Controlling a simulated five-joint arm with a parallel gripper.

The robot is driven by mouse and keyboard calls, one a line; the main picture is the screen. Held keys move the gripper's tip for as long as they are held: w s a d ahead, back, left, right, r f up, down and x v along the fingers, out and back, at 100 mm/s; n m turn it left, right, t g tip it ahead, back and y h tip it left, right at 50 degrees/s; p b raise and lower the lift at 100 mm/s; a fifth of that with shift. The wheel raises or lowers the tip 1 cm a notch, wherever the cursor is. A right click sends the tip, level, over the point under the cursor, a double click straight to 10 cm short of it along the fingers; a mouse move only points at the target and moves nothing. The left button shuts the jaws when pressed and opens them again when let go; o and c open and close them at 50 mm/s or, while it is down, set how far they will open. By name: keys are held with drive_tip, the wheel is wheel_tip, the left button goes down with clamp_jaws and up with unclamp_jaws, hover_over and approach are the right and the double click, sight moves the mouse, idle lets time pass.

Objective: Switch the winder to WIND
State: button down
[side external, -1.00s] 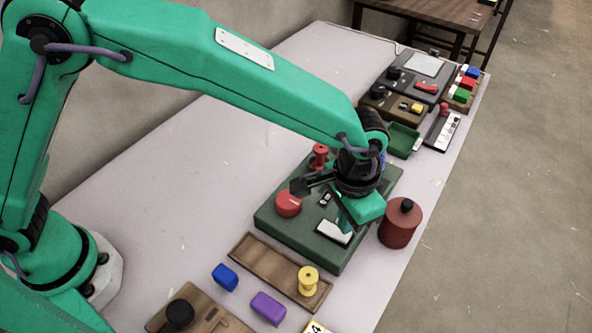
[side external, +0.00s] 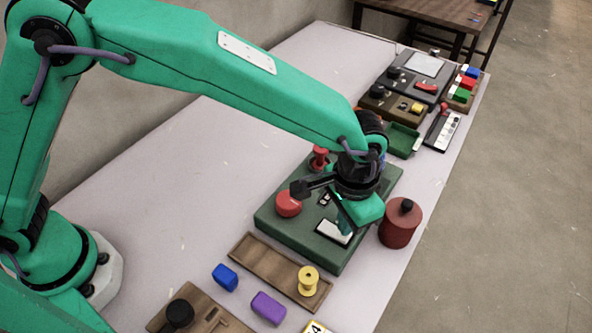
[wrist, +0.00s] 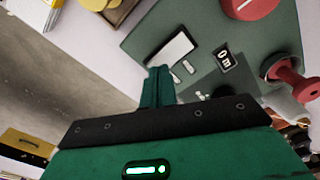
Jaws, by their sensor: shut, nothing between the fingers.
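The winder is a dark green box (side external: 275,218) with a red dome button (side external: 288,204), a red spool (side external: 320,158), a white plate (side external: 328,231) and a small black-and-white part (side external: 325,198). The wrist view shows the white plate (wrist: 168,50), the black-and-white part (wrist: 226,60), the button (wrist: 249,6) and the spool (wrist: 291,80). No WIND lettering is readable. My gripper (side external: 346,226) is shut and empty, its fingertips low over the white plate. In the wrist view the fingertips (wrist: 158,72) overlap the plate's near edge; I cannot tell whether they touch it.
A dark red canister (side external: 400,224) stands close right of the box. A wooden tray (side external: 265,268) with a yellow spool (side external: 308,281) lies in front, near blue (side external: 225,277) and purple (side external: 268,307) blocks. More panels stand behind. The table's left middle (side external: 190,165) is clear.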

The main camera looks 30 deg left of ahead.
drive_tip(key=shift+f, duration=0.75)
idle(0.7)
drive_tip(key=shift+r, duration=3.45)
drive_tip(key=shift+r, duration=0.1)
